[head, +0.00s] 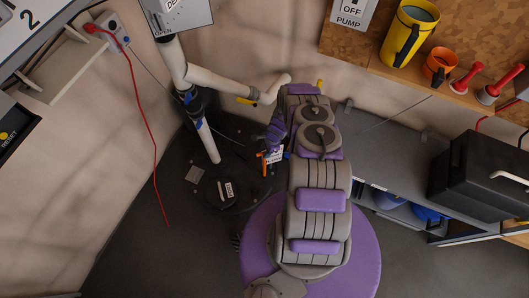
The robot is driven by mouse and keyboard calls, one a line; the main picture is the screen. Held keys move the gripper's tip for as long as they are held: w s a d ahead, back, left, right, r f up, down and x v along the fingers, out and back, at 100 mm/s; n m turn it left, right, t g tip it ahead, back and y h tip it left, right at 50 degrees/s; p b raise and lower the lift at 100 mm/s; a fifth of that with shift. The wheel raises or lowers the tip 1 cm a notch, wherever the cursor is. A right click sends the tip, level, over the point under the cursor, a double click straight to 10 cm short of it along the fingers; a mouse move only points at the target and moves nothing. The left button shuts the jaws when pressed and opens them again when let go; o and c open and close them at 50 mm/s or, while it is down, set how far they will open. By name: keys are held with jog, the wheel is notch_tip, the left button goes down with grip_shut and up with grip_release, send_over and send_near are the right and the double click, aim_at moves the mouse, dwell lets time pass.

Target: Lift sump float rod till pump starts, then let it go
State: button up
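The sump lid (222,188) is dark and round, on the floor left of centre, with a white-labelled plate on it. A white and blue pipe (205,135) rises from it to the wall. A small orange part (265,160) with a white tag (274,156) shows at the lid's right side; it may be the float rod, but the rod itself is not clear. My gripper (274,140), purple and dark, is at or just above the tag, left of my grey and purple arm. Its fingers are small and partly hidden, so I cannot tell whether it touches or holds anything.
A red cord (150,130) hangs from an outlet box (112,32) at left. A yellow pitcher (404,40) and orange cup (438,68) stand at upper right. A black box (480,175) sits on the right bench.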

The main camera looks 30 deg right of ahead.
grip_shut()
jog(key=shift+r, duration=0.2)
jog(key=shift+w+r+p, duration=0.15)
jog(key=shift+r+p, duration=1.85)
jog(key=shift+r, duration=0.4)
